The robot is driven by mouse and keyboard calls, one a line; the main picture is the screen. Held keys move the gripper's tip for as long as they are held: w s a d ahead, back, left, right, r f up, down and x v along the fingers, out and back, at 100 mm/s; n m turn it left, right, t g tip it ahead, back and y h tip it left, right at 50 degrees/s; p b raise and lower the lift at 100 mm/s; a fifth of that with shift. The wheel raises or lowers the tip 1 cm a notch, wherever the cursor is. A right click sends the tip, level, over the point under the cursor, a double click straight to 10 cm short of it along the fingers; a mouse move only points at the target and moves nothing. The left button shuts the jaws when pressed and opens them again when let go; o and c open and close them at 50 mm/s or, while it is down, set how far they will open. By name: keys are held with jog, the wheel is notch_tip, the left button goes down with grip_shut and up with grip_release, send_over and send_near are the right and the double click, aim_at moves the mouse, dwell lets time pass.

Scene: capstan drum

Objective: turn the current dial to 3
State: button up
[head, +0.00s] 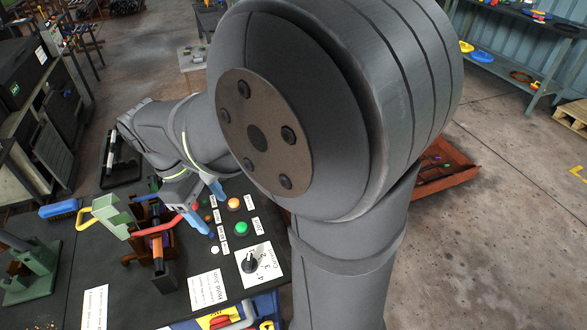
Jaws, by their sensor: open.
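The current dial (249,264) is a black knob on a white square plate near the right end of the dark bench. The plate carries the word Current and printed numbers; 4, 3 and 2 show around the knob. I cannot tell for sure which number the knob points at. My gripper (213,212) has two blue fingers, spread apart and empty. It is above the bench, up and to the left of the dial, near the column of small lights, and does not touch the knob.
A green button (241,229) and an orange button (234,204) sit just above the dial plate. A red-handled tool (158,229) and brown wooden stand are to the left. A label card (207,289) lies beside the dial. My arm hides the bench's far right.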

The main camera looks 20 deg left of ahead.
aim_at(248, 260)
jog(key=d+f+n, duration=0.1)
jog(key=f, duration=0.5)
jog(key=w+d+f+n, duration=0.1)
jog(key=d+f, duration=0.1)
jog(key=f, duration=0.4)
jog(key=d+f, duration=0.2)
jog(key=f, duration=0.5)
jog(key=shift+w+d+n+t+h, duration=0.1)
jog(key=shift+w+n+t+h, duration=0.2)
jog(key=shift+w+n+h, duration=0.1)
jog(key=c, duration=1)
